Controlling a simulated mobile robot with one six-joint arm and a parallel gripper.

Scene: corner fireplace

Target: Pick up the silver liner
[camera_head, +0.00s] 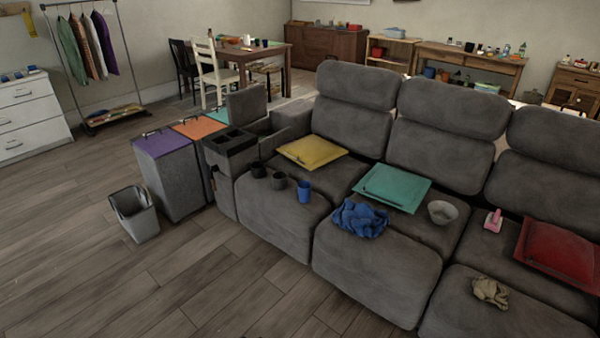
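A small open grey bin (136,214) stands on the wood floor at the left, in front of the tall lidded hamper. Its inside looks lighter and silvery, which may be the silver liner, but I cannot tell a separate liner from the bin wall. No other thing in view is clearly a silver liner. My gripper and arm are not in view.
A tall grey hamper (173,182) with purple, orange and teal lids stands behind the bin, beside the large grey sofa (375,272). Cups, cushions, cloths and a bowl (442,212) lie on the sofa. The floor (80,255) at the front left is clear.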

